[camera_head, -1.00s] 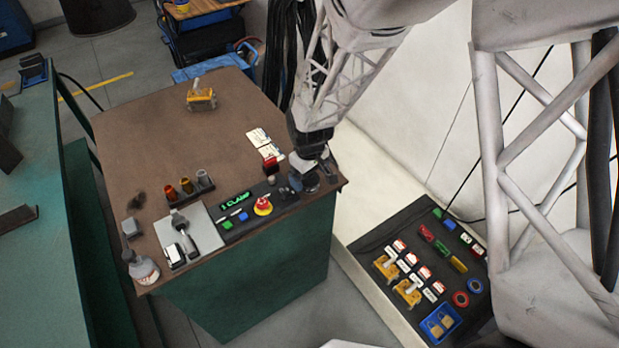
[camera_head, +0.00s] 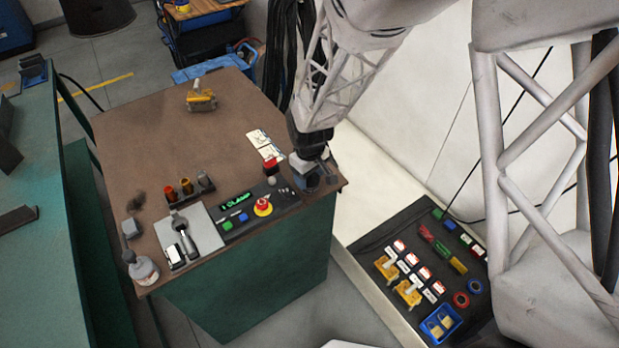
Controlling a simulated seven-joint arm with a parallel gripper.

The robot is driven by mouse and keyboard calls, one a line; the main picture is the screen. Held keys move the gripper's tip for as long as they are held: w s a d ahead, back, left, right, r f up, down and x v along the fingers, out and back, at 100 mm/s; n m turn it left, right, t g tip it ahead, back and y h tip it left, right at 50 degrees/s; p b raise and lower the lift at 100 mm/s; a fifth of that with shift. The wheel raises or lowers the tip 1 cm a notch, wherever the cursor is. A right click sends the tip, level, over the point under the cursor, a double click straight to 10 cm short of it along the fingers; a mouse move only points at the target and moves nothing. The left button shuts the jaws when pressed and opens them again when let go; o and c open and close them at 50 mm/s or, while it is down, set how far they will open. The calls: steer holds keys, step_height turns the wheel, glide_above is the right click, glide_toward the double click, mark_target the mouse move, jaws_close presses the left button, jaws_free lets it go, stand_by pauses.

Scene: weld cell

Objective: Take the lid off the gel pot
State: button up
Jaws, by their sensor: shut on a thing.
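My gripper (camera_head: 314,164) points down at the right front corner of the brown table (camera_head: 150,120). It is shut at the top of a small dark pot, which I take to be the gel pot (camera_head: 312,182). The lid is mostly hidden by the fingers, and I cannot tell whether it is apart from the pot. The pot stands near the table's right edge.
Left of the pot is a control box with a red stop button (camera_head: 263,207). White cards (camera_head: 265,145) lie behind. A yellow clamp (camera_head: 201,97) stands far back, with clear tabletop around it.

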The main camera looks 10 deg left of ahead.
steer(key=shift+r, duration=0.1)
steer(key=shift+r, duration=0.45)
step_height(320, 180, up, 3)
steer(key=shift+s+f, duration=0.1)
steer(key=shift+f, duration=0.1)
steer(key=s+d, duration=0.4)
steer(key=s, duration=0.3)
steer(key=s+d+r, duration=0.1)
steer(key=s+d, duration=0.2)
steer(key=s, duration=0.4)
steer(key=shift+d, duration=0.35)
steer(key=shift+r, duration=0.1)
steer(key=shift+w, duration=0.1)
steer(key=w+a+f, duration=0.2)
steer(key=w+a, duration=0.2)
steer(key=w, duration=0.2)
steer(key=shift+w+f, duration=0.35)
steer(key=shift+w, duration=0.1)
